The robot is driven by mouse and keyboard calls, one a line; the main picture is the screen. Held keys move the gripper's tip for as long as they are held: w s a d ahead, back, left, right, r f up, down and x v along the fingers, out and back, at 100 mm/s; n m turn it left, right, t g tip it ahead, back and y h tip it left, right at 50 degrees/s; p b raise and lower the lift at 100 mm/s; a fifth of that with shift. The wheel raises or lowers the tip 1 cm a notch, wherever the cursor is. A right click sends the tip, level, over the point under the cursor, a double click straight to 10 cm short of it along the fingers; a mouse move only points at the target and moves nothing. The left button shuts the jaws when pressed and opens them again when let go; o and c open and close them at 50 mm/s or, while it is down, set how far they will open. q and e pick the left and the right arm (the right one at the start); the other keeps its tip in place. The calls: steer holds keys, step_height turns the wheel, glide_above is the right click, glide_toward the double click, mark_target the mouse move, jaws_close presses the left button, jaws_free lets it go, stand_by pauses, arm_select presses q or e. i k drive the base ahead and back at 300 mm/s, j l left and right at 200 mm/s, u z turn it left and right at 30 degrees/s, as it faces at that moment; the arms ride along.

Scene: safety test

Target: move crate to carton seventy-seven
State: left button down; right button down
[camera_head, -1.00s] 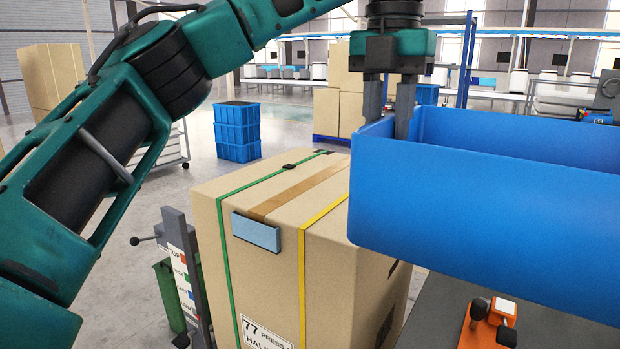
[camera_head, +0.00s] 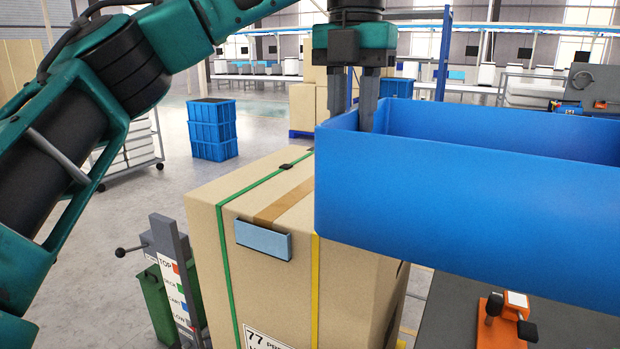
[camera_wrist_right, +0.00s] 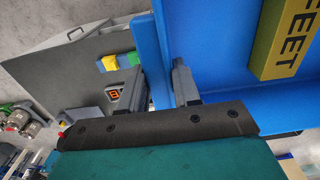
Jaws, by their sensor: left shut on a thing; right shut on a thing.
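The blue crate (camera_head: 470,200) is held up at the right of the head view. Its left end overlaps the top of carton seventy-seven (camera_head: 270,290) in the picture; the gap between them cannot be judged. The carton is brown, with green and yellow straps, a light blue block (camera_head: 262,239) on its upper edge and a "77" label. My left gripper (camera_head: 354,108) is shut on the crate's far left wall, fingers either side. My right gripper (camera_wrist_right: 158,85) is shut on a crate wall in the wrist view, and is outside the head view. A yellow block marked "FEET" (camera_wrist_right: 284,42) shows against the crate.
A grey post with coloured labels (camera_head: 172,270) and a green bin (camera_head: 158,300) stand left of the carton. A dark surface with an orange device (camera_head: 500,322) lies below the crate. Stacked blue crates (camera_head: 212,130) stand behind on open floor.

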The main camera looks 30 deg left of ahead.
mark_target(304, 189)
steer(key=k+j, duration=0.1)
steer(key=j, duration=0.6)
steer(key=k+j, duration=0.1)
steer(key=j, duration=0.55)
steer(key=k+j, duration=0.1)
steer(key=j, duration=0.6)
